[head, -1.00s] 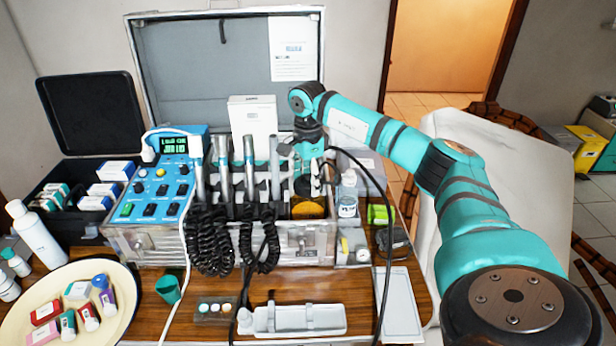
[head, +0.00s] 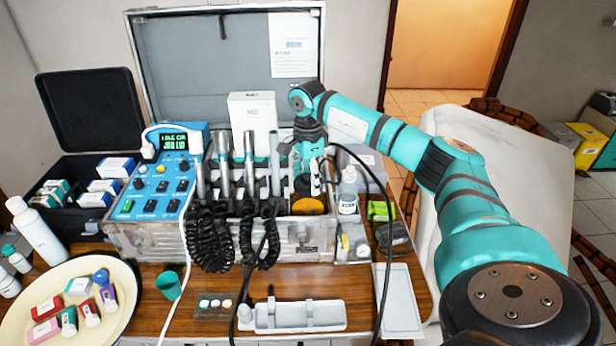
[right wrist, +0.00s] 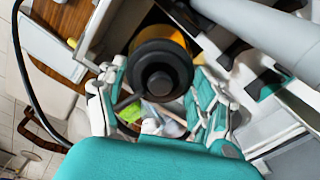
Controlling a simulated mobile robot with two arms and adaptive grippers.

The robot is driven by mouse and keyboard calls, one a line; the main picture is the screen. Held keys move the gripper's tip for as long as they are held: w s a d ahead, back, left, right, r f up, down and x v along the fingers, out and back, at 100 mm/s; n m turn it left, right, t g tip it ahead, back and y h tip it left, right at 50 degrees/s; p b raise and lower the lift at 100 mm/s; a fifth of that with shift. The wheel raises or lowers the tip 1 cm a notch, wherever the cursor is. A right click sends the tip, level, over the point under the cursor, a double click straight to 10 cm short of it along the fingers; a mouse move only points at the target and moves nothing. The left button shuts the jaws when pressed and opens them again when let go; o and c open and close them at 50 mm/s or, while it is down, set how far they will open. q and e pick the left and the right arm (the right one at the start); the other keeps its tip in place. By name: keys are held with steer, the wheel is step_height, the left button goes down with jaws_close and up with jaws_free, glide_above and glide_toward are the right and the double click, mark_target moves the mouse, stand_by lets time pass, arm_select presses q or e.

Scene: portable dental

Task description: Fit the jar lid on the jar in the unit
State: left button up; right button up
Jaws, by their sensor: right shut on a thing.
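The jar (head: 308,207) shows as an orange-yellow round body in the right compartment of the open unit (head: 150,240). The jar lid (right wrist: 160,70) is dark, round and knobbed. In the right wrist view it lies between the fingers of my right gripper (right wrist: 158,85), with the jar's orange edge (right wrist: 178,38) showing past it. My right gripper (head: 306,178) is shut on the lid, down in the compartment over the jar. In the head view the lid (head: 303,185) is partly hidden by the fingers. I cannot tell whether lid and jar touch. My left gripper is out of view.
Several metal handpieces (head: 249,160) with coiled black cords stand just left of my gripper. A white box (head: 253,125) stands behind. A black cable (head: 384,250) loops in front.

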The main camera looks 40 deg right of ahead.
mark_target(308, 176)
steer(key=shift+f, duration=0.15)
steer(key=o, duration=1.2)
steer(key=shift+c, duration=0.2)
step_height(308, 176, up, 12)
steer(key=shift+s+f, duration=0.1)
